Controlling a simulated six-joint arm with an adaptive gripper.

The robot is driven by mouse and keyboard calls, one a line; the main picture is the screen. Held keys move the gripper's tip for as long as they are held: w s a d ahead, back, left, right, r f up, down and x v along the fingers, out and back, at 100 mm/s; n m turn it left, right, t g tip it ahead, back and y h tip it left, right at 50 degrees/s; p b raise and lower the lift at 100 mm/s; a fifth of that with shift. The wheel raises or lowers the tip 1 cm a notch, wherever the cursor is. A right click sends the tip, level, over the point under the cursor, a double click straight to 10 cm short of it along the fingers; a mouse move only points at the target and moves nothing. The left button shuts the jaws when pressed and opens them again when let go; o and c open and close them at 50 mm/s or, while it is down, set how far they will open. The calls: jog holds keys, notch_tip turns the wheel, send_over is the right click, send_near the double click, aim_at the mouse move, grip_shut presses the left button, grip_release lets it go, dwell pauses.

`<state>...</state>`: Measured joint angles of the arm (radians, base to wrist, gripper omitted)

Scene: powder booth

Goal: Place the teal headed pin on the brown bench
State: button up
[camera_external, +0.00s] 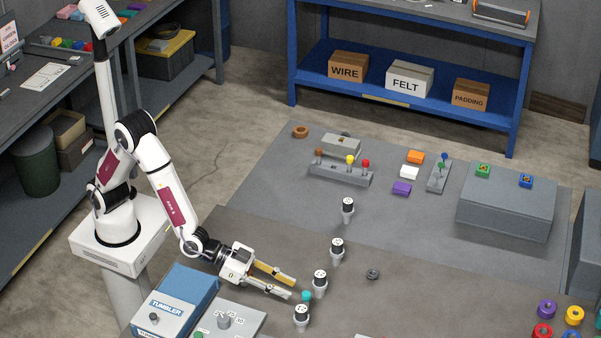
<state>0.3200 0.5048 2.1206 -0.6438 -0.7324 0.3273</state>
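A teal head (306,295), which looks like the teal headed pin, shows low in the picture between two white black-topped cylinders. Its shaft and what it stands in or on are hidden or too small to tell. My gripper (292,289) reaches in from the left, low over the near surface. Its fingers are spread apart with nothing seen between them, and the tips end just left of the teal head. The brown bench (420,308) seems to be the near brownish surface beneath my gripper; the grey surface lies beyond it.
White black-topped cylinders (320,284) stand close right of my fingertips. A blue tumbler box (175,298) and a grey dial panel (228,322) lie near left. Beyond are a grey pin rack (342,176), coloured blocks (402,188) and a large grey box (507,205). The bench's right middle is mostly clear.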

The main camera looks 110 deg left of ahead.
aim_at(305, 293)
jog(key=shift+x, duration=0.85)
jog(key=shift+r+x, duration=0.15)
jog(key=shift+x, duration=1.15)
jog(key=shift+r+x, duration=0.2)
jog(key=shift+x, duration=1.1)
jog(key=shift+w+a, duration=0.1)
jog(key=shift+a, duration=0.05)
grip_shut()
